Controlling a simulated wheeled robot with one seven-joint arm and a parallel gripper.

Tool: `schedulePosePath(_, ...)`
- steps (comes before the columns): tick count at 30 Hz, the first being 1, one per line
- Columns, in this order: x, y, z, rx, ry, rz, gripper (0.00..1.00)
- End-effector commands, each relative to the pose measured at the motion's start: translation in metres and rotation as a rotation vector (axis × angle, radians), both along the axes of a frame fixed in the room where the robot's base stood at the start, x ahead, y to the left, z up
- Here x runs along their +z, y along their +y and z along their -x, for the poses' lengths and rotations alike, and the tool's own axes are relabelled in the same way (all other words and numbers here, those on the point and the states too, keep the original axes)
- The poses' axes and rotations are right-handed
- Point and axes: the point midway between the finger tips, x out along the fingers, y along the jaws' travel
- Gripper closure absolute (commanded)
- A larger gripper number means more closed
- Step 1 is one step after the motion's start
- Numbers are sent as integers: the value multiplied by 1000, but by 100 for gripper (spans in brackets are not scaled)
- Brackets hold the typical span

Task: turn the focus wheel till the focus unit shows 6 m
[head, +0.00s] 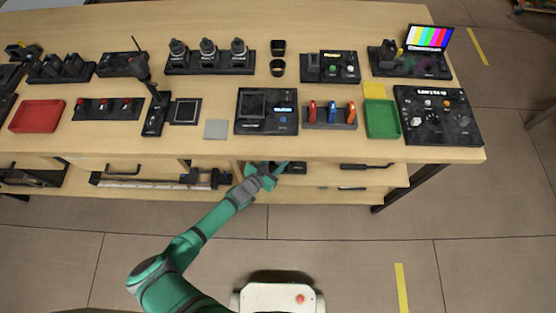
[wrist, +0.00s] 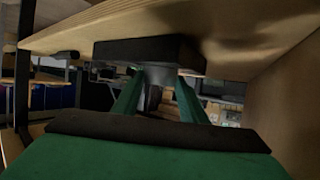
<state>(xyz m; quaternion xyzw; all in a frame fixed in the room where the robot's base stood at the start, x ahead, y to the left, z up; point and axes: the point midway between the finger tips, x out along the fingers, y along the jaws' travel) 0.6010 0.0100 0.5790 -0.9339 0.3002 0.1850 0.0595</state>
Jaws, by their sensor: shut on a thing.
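My gripper (head: 280,168) reaches to the shelf level under the table's front edge, at a dark unit (head: 294,167). In the wrist view, my gripper (wrist: 158,84) has its two green fingers closed on a dark grey knob-like part (wrist: 152,97). This part meets a black block (wrist: 140,50), which lies against a wooden board. The part may be the focus wheel, but its face and any markings are hidden between the fingers. I cannot read a focus distance in either view. A black console (head: 266,124) with a small lit blue display stands on the table above; its text is too small to read.
The wooden table (head: 330,15) holds several dark control units, a red tray (head: 38,116) and a green tray (head: 382,119). The table edge overhangs my gripper closely. A wooden side wall (wrist: 285,120) stands to the right in the wrist view. The floor in front is clear.

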Motion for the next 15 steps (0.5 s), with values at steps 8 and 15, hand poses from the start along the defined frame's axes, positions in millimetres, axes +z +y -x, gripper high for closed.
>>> schedulePosePath(8,-2,2,1,2,4,-4,43)
schedulePosePath(15,0,1,0,1,2,-2,43)
